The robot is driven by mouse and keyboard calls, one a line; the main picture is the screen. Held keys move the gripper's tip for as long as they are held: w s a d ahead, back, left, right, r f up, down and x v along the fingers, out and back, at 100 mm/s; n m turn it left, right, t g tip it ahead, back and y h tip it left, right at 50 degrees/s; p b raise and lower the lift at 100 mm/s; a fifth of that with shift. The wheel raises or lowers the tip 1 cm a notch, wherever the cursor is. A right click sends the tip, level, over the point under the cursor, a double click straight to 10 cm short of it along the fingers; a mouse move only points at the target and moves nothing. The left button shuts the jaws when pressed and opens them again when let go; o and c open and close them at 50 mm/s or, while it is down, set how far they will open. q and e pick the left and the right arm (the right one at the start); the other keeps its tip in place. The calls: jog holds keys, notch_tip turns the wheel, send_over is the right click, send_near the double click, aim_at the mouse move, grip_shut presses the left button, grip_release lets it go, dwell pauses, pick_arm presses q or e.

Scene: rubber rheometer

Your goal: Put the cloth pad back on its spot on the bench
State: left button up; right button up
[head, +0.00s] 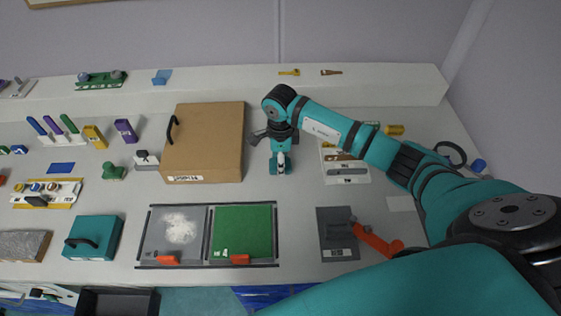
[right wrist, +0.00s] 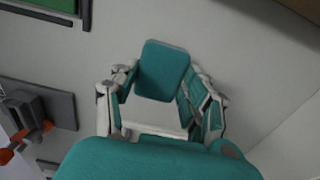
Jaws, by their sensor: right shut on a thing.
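My right gripper (head: 281,166) is shut and hangs over the bench just right of the large brown board. It also shows in the right wrist view (right wrist: 160,108), its teal and white fingers closed in. A pale square spot (head: 400,204) lies on the bench at the right, beside the orange-handled tool. My left gripper is not in view.
The brown board (head: 205,140) with a black handle stands left of the gripper. A framed tray with a green mat (head: 245,225) lies in front. A grey plate (head: 337,240) with an orange-handled tool (head: 375,240) is front right. Bare bench lies between them.

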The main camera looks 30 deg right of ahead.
jog(key=shift+f, duration=0.85)
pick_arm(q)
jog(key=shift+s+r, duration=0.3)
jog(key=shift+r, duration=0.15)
pick_arm(e)
jog(key=shift+f, duration=0.1)
jog(key=shift+f, duration=0.2)
jog(key=o, duration=1.1)
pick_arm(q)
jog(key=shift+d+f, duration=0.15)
pick_arm(e)
jog(key=shift+r, duration=0.15)
